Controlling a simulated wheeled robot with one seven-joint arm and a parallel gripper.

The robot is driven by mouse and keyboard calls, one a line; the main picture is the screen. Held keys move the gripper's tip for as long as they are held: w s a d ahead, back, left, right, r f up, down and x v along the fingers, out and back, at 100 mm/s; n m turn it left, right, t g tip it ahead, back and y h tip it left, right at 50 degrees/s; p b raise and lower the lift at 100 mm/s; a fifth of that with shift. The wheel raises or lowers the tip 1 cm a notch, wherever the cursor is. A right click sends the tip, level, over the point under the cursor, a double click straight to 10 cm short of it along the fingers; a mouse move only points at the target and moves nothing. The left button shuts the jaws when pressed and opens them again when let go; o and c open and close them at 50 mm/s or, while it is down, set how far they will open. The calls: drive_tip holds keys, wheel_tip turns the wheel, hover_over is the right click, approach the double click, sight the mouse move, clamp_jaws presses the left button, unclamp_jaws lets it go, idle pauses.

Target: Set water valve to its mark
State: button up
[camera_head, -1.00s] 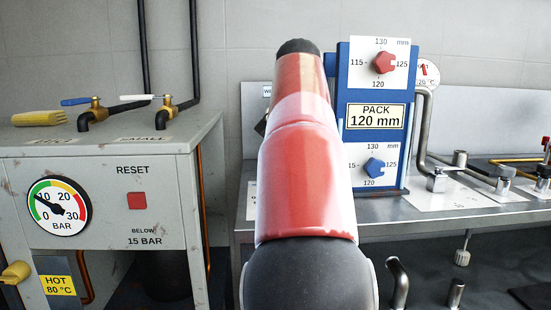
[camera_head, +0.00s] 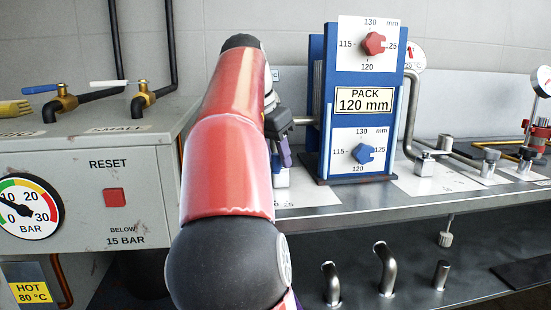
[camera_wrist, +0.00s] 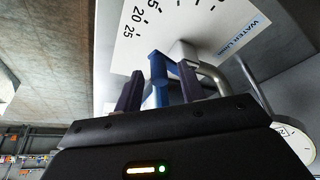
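The water valve shows in the wrist view as a blue handle (camera_wrist: 160,66) in front of a white scale plate (camera_wrist: 130,40) with black numbers including 20 and 25 and a "WATER" label. My gripper (camera_wrist: 161,76) has two dark purple fingers standing apart, with blue parts of the handle showing between and just beyond them. I cannot tell whether they touch it. The mark on the scale is not readable. In the head view my gripper (camera_head: 285,150) is left of the blue stand, partly hidden by my red arm, which also covers most of the valve.
The blue stand (camera_head: 316,110) carries a red knob (camera_head: 374,43), a "PACK 120 mm" sign and a blue knob (camera_head: 363,153). A grey cabinet (camera_head: 70,170) with a gauge (camera_head: 30,208) and two small taps stands at left. Bent pipes (camera_head: 385,270) rise below the bench edge.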

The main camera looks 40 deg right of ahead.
drive_tip(key=shift+d+f, duration=0.1)
drive_tip(key=shift+f, duration=0.2)
clamp_jaws()
idle(0.4)
